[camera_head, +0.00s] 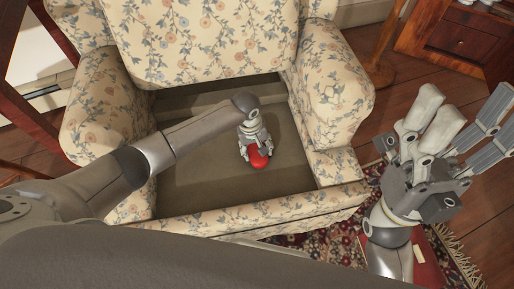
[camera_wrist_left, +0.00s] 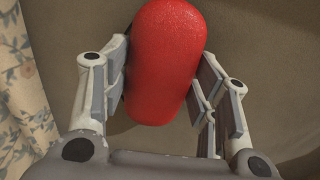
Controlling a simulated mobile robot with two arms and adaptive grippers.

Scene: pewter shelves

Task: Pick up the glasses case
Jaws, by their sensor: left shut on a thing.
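The glasses case is a smooth, rounded red case (camera_head: 259,161) on the bare brown seat of the floral armchair (camera_head: 250,226). My left gripper (camera_head: 254,147) reaches down over the seat from the left and is shut on the case. In the left wrist view the red case (camera_wrist_left: 166,55) lies between the two finger pairs (camera_wrist_left: 160,75), and its far end is cut off by the top edge. I cannot tell whether it still touches the seat. My right gripper (camera_head: 468,115) is at the right, away from the chair seat, with its fingers spread and empty.
The armchair's padded arms (camera_head: 334,88) and front edge enclose the seat. A wooden cabinet (camera_head: 465,38) stands at the back right. A patterned rug (camera_head: 318,240) and a red object (camera_head: 428,262) lie on the floor below my right gripper.

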